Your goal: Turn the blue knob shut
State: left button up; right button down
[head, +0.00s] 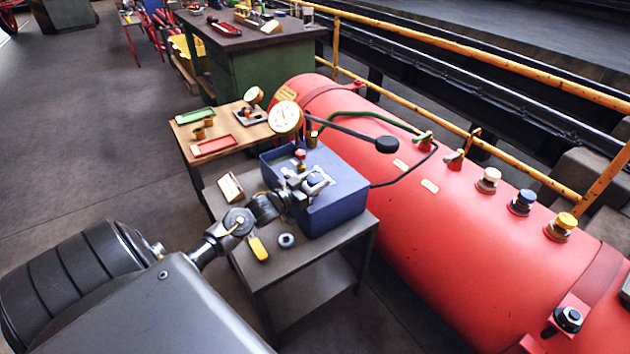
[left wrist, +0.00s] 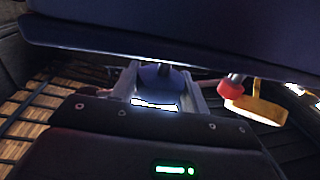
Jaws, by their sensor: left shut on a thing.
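The blue knob (head: 316,180) is at the side of the blue box (head: 345,190) on the small grey table. My left gripper (head: 308,184) reaches in from the left and is shut on the knob, a finger on each side. In the left wrist view the blue knob (left wrist: 162,80) sits between the two fingers of the left gripper (left wrist: 163,92), partly hidden by the gripper's body. How far the knob is turned cannot be told. My right gripper is not in view.
A red knob (head: 300,154) stands close beside the gripper. A yellow tag (head: 258,247) and a round grey piece (head: 286,240) are near the table's front edge. The large red boiler (head: 400,215) fills the right side. A wooden-topped table (head: 240,127) stands behind.

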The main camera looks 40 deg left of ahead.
pick_arm(q)
jog(key=o, duration=1)
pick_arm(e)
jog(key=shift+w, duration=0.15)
pick_arm(q)
jog(key=shift+s, duration=0.15)
jog(key=s, duration=0.3)
jog(key=s+a, duration=0.1)
jog(key=s, duration=0.6)
jog(key=shift+s+a, duration=0.2)
jog(key=shift+a, duration=0.1)
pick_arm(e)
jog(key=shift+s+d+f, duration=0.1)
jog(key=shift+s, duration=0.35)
